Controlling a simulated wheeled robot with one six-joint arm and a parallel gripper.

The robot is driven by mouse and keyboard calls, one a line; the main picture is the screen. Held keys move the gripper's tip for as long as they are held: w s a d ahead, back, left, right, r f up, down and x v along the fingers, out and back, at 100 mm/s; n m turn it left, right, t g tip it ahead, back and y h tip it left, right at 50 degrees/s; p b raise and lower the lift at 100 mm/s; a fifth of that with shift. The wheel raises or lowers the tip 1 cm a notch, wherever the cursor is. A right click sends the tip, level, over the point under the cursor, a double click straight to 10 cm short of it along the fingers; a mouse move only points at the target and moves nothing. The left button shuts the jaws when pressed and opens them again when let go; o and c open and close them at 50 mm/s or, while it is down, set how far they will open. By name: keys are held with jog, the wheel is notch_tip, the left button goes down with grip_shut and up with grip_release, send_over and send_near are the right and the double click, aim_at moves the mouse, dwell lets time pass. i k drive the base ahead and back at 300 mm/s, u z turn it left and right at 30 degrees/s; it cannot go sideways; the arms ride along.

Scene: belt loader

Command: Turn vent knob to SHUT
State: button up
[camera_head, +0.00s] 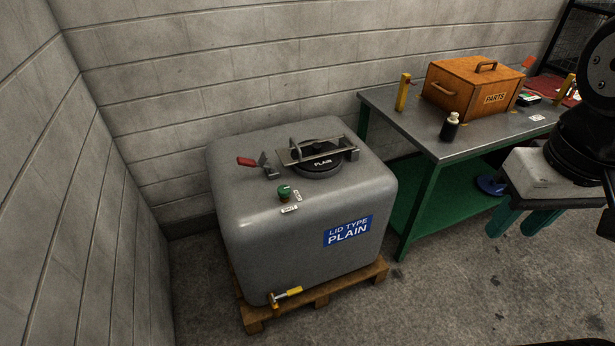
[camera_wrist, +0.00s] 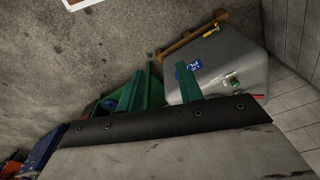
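The vent knob (camera_head: 284,192) is a small green knob on top of the grey tank (camera_head: 290,240). A SHUT label (camera_head: 290,209) lies at its near side and a second small label (camera_head: 297,195) to its right. I cannot tell clearly which label its pale mark faces. My gripper (camera_head: 512,234) is at the right of the head view, beyond the bench's near edge and well away from the knob. Its two green fingers are apart and empty, as the wrist view also shows (camera_wrist: 158,70). The knob shows small in the wrist view (camera_wrist: 233,84).
The tank also bears a black lid (camera_head: 322,163) under a metal bar, a red-handled lever (camera_head: 247,162) and a yellow-handled tap (camera_head: 288,293). It stands on a wooden pallet (camera_head: 330,290). A green bench (camera_head: 420,140) with a PARTS box (camera_head: 470,85) and a bottle (camera_head: 450,128) is right. Walls stand behind and left.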

aim_at(283, 191)
jog(key=i, duration=0.3)
jog(key=u, duration=0.75)
